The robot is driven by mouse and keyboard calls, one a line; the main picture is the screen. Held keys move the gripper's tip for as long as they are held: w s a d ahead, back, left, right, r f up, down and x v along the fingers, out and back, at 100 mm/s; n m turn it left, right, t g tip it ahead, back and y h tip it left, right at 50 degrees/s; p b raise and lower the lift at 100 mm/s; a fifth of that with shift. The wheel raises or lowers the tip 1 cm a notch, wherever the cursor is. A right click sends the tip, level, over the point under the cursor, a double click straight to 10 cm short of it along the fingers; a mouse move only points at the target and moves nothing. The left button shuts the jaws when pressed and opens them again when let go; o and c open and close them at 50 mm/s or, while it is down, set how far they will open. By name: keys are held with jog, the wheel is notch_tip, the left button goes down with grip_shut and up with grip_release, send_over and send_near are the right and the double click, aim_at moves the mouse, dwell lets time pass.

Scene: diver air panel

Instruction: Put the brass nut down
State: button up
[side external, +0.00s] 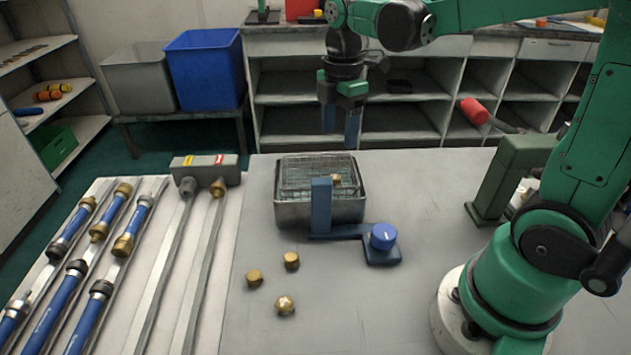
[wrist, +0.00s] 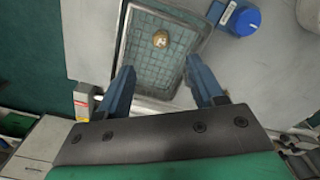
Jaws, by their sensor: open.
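My gripper (side external: 340,136) is open and empty, raised above the far edge of the metal tray (side external: 293,213). One brass nut (side external: 337,180) lies in the tray on its wire mesh, apart from my gripper. In the wrist view this nut (wrist: 160,39) lies beyond the gap between my open fingers (wrist: 160,66), over the mesh. Three more brass nuts lie on the table in front of the tray: one at the left (side external: 254,278), one nearer the tray (side external: 291,260) and one nearest the camera (side external: 285,304).
A blue bracket (side external: 321,205) with a blue knob (side external: 383,236) stands at the tray's front. A grey block with pipes (side external: 205,170) and blue hoses (side external: 110,215) lie left. A green stand (side external: 510,175) is at the right. The table's front middle is clear.

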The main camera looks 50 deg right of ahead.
notch_tip(320, 180, up, 5)
jog(key=s+a+f+m+t, duration=0.4)
jog(key=a+f+m+t, duration=0.1)
jog(key=m, duration=1)
jog(key=shift+s+a+t, duration=0.3)
jog(key=shift+a+t, duration=0.25)
jog(key=shift+t, duration=0.55)
